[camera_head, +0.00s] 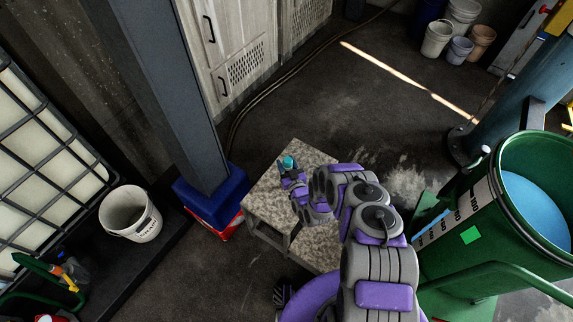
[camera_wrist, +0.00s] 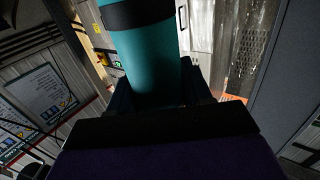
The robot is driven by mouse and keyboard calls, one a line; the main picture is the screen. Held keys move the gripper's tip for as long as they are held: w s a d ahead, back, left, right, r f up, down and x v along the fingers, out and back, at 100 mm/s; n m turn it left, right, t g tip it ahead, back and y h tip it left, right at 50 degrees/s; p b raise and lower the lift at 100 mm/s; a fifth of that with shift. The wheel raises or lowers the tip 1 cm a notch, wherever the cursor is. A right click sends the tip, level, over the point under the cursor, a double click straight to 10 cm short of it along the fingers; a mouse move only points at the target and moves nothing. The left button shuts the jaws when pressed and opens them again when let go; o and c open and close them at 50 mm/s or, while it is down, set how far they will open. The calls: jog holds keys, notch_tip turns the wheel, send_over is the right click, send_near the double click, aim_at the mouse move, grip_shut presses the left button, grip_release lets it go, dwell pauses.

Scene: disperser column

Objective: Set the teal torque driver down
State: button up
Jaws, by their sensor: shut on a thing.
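The teal torque driver (camera_wrist: 150,62) fills the upper middle of the wrist view, a teal cylinder with a dark band. In the head view its teal end (camera_head: 289,162) shows small at the tip of my gripper (camera_head: 289,177). My gripper is shut on the driver. In the head view they overlap the speckled top of a low stand (camera_head: 272,205). I cannot tell whether the driver touches that top. Most of the driver's lower part is hidden by the gripper.
A grey post with a blue base (camera_head: 213,199) stands left of the stand. A white bucket (camera_head: 131,213) is further left. A large green drum (camera_head: 512,215) with blue contents stands at right. Several buckets (camera_head: 459,48) sit at the back right. Open floor lies behind the stand.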

jog(key=o, duration=1.2)
jog(key=shift+v, duration=6)
jog(key=shift+r, duration=0.1)
jog(key=shift+w, duration=0.1)
